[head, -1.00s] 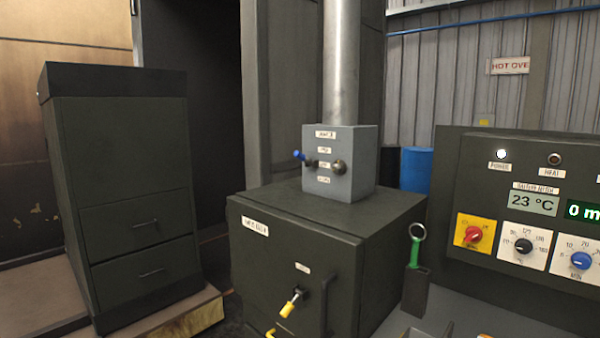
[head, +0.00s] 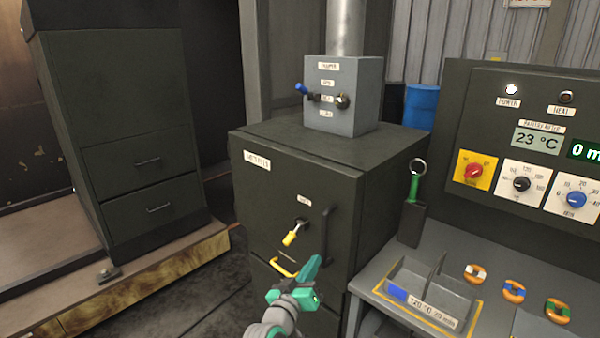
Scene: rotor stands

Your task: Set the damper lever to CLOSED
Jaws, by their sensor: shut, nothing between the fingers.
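The damper box (head: 352,100) is a grey box on top of the dark cabinet, with a metal pipe rising from it. The damper lever (head: 302,89) has a blue tip and sticks out to the left from a round pivot, beside the middle of several small labels. The label words are too small to read surely. My gripper (head: 314,264) is green and grey, low in the middle of the view, in front of the cabinet and well below the lever. It is shut and empty, and apart from the lever.
The dark cabinet (head: 275,195) has a yellow-tipped handle (head: 292,236), a yellow pull (head: 284,268) and a black vertical bar (head: 327,238). A green-handled tool (head: 414,180) stands in a holder.

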